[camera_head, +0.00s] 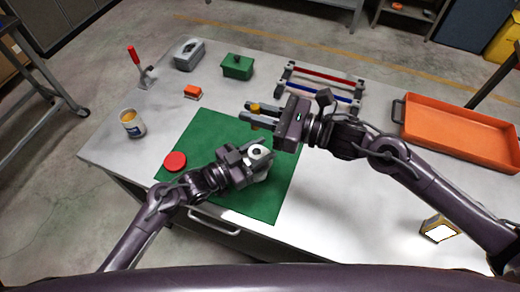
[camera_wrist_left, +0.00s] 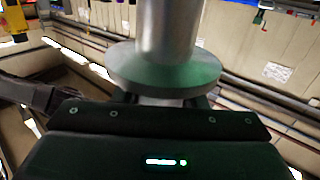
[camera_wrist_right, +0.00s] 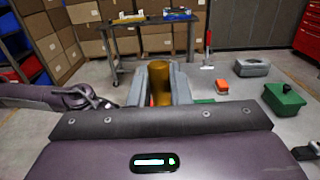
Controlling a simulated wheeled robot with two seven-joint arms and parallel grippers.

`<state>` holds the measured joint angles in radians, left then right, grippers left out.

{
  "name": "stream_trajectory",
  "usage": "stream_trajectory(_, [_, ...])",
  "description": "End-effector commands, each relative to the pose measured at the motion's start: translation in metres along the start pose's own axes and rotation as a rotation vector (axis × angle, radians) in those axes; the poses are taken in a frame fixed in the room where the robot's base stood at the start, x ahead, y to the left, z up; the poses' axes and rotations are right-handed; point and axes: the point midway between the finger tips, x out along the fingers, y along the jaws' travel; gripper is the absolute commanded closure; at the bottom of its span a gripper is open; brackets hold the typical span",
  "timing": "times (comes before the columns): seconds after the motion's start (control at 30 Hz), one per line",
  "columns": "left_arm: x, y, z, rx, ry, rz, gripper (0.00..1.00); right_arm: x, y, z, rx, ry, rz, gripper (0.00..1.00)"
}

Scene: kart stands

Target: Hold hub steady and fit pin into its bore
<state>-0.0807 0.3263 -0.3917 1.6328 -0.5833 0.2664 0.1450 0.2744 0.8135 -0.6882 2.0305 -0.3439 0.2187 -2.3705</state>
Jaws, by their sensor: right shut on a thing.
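The grey metal hub (camera_head: 263,160), a cylinder with a wide flange, is held above the green mat, its dark round bore facing up toward the head camera. My left gripper (camera_head: 252,158) is shut on it; in the left wrist view the hub's flange (camera_wrist_left: 165,68) sits over the jaws and hides the fingertips. The brass-coloured pin (camera_head: 255,107) is between the fingers of my right gripper (camera_head: 250,112), which is shut on it. The pin also shows upright between the fingers in the right wrist view (camera_wrist_right: 159,84). Pin and hub are apart, the pin farther back.
The green mat (camera_head: 205,135) has a red disc (camera_head: 175,161) at its left. The right front table is mostly clear.

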Motion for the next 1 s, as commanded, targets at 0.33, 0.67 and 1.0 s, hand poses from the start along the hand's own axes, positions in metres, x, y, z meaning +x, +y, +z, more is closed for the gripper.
stream_trajectory(0.33, [0.0,0.0,0.0,0.0,0.0,0.0,0.96,0.001,-0.001,-0.003,0.0,0.0,0.009,1.0])
stream_trajectory(0.67, [0.0,0.0,0.0,0.0,0.0,0.0,0.96,0.001,-0.001,-0.062,0.0,-0.003,0.164,1.0])
stream_trajectory(1.0, [0.0,0.0,0.0,0.0,0.0,-0.001,0.96,-0.001,0.0,-0.07,0.001,-0.004,0.185,1.0])
